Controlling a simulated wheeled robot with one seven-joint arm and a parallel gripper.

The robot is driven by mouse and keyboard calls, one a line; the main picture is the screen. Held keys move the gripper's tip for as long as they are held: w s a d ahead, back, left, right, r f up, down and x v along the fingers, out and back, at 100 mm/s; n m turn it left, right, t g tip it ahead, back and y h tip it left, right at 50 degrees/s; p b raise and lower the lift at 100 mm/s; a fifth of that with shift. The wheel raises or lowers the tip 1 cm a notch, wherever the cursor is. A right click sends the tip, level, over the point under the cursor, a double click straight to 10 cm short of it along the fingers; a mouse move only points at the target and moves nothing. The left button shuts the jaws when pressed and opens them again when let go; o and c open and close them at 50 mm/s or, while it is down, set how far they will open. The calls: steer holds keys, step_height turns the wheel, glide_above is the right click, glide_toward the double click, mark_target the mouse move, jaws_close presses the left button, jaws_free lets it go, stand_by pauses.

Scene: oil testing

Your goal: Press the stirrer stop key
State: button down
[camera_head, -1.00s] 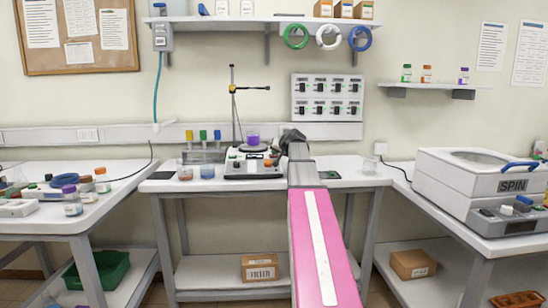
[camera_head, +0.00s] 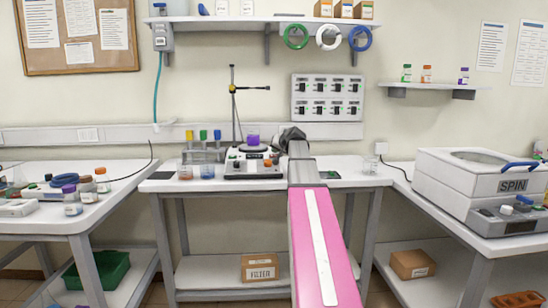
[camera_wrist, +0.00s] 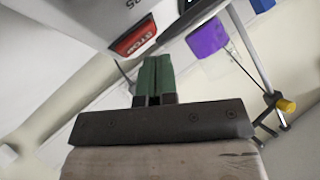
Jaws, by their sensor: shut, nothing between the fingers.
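The stirrer (camera_head: 240,173) is a white hotplate-type unit in the middle of the centre bench. A purple vessel (camera_head: 252,140) shows on it, and the same purple (camera_wrist: 207,38) shows in the wrist view. The red stop key (camera_wrist: 133,37), marked STOP, is on the stirrer's front in the wrist view. My gripper (camera_wrist: 154,59) has dark green fingers shut together with nothing between them. The fingertips appear just beside the key in the picture; I cannot tell whether they touch. In the head view my wrist hides the fingers, just right of the stirrer.
A stand with a vertical rod (camera_head: 233,105) rises behind the stirrer. Small beakers (camera_head: 207,171) stand to its left, and a clear beaker (camera_head: 370,165) to the right. A switch panel (camera_head: 327,98) is on the wall behind. A centrifuge (camera_head: 480,180) stands on the right bench.

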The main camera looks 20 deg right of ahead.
steer(key=shift+r, duration=0.2)
steer(key=shift+s+a+r, duration=0.1)
steer(key=shift+s+r, duration=0.2)
steer(key=shift+r, duration=0.45)
steer(key=shift+s+a+r, duration=0.1)
steer(key=shift+s+r, duration=0.15)
steer(key=shift+r, duration=0.55)
steer(key=shift+s+a+r, duration=0.1)
steer(key=shift+s+r, duration=0.2)
steer(key=shift+r, duration=0.45)
